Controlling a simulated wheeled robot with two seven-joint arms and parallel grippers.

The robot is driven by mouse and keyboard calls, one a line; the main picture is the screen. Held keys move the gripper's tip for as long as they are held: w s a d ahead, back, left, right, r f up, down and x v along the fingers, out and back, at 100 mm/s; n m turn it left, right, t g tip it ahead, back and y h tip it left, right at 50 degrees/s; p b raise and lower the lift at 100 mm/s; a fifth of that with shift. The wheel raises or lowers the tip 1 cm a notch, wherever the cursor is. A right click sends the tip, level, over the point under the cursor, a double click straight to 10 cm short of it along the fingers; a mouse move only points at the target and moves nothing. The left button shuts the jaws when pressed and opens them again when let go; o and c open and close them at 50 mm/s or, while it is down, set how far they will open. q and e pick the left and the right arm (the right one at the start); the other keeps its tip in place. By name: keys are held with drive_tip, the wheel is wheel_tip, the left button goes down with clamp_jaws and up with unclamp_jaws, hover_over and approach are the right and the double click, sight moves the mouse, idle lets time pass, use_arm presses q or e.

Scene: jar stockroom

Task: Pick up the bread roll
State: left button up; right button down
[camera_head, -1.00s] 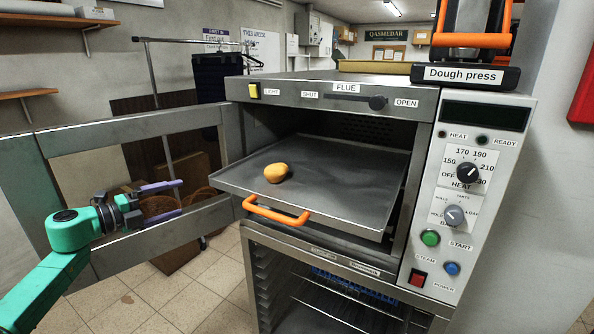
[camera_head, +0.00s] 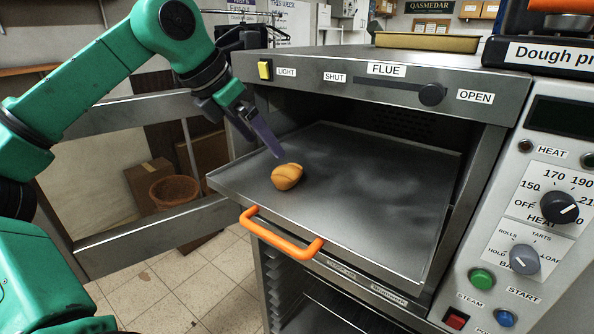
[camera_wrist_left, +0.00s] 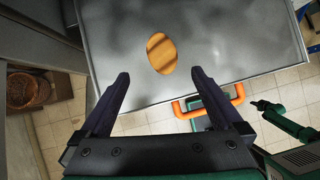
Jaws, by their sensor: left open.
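The bread roll (camera_head: 286,176) is small and golden brown. It lies on the left part of the grey metal oven tray (camera_head: 345,215), which is pulled partly out of the open oven. My left gripper (camera_head: 265,145) hangs just behind and to the left of the roll in the head view, fingers pointing down towards it. In the left wrist view the roll (camera_wrist_left: 161,53) lies ahead of the two dark fingertips, between their lines. The left gripper (camera_wrist_left: 160,78) is open and empty. My right gripper is not clearly seen in either view.
An orange handle (camera_head: 280,238) sits on the tray's front edge. The oven door (camera_head: 150,222) stands open at left, behind my arm. The control panel (camera_head: 545,225) is at right. The rest of the tray is bare.

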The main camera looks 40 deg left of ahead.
sight(283, 168)
use_arm(q)
drive_tip(key=x, duration=0.3)
drive_tip(key=shift+f, duration=0.25)
drive_tip(key=p+x, duration=0.1)
drive_tip(key=x, duration=0.2)
drive_tip(key=p+x, duration=0.1)
drive_tip(key=x, duration=0.2)
drive_tip(key=shift+w+d+r, duration=0.15)
drive_tip(key=shift+d+r, duration=0.05)
drive_tip(key=shift+w+f, duration=0.1)
drive_tip(key=shift+f, duration=0.2)
drive_tip(key=c, duration=1.4)
use_arm(e)
drive_tip(key=shift+s+a+r, duration=0.1)
drive_tip(key=shift+s+r, duration=0.05)
drive_tip(key=shift+r, duration=0.45)
drive_tip(key=shift+s+a+r, duration=0.1)
drive_tip(key=shift+s+r, duration=0.05)
drive_tip(key=shift+r, duration=0.4)
